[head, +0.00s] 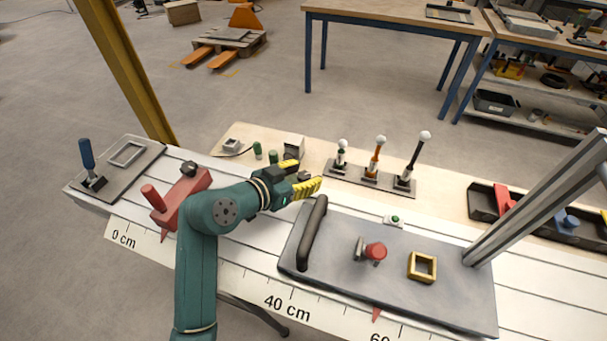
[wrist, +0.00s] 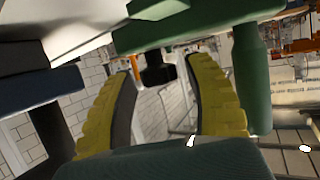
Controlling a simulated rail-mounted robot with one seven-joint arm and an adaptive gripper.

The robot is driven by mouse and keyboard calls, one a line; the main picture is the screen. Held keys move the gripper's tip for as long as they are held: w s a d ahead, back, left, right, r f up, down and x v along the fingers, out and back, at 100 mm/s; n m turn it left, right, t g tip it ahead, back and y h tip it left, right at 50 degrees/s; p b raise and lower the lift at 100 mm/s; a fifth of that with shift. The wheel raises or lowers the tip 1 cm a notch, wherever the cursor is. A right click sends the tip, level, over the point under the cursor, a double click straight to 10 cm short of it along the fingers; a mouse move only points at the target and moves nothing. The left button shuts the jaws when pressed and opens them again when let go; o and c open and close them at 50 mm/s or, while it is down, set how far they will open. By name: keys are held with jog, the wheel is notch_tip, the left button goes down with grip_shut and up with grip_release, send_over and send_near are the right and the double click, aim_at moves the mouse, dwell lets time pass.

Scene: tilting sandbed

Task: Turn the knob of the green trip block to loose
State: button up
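My gripper (head: 300,176) reaches over the rail bed with its yellow-padded fingers apart. In the wrist view my gripper (wrist: 160,76) is open. A dark green block (wrist: 205,27), apparently the green trip block, crosses the top of that view, with a green post (wrist: 250,80) at right. A black knob (wrist: 158,73) shows between the fingertips, with a narrow gap visible on each side. I cannot tell its turned position. In the head view my arm and gripper hide the block, and I cannot make out its knob there.
A red trip block (head: 180,200) with a black knob (head: 188,168) stands left of my arm. A grey plate (head: 330,268) with a black handle (head: 313,232) lies right of it. Several levers (head: 372,172) stand behind, and a metal post (head: 535,200) rises at right.

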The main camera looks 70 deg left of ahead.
grip_shut()
jog(key=n+y+p, duration=0.1)
jog(key=p, duration=0.1)
jog(key=shift+d+r+g+p, duration=0.1)
jog(key=shift+r+g+p, duration=0.1)
jog(key=shift+g+p, duration=0.2)
jog(key=n+g+y+p, duration=0.1)
jog(key=n+y+p, duration=0.1)
jog(key=p, duration=0.1)
jog(key=shift+r+p, duration=0.1)
jog(key=shift+p, duration=0.2)
jog(key=shift+n+g+y+p, duration=0.6)
jog(key=shift+n+p, duration=0.1)
jog(key=shift+p, duration=0.35)
jog(key=shift+f, duration=0.45)
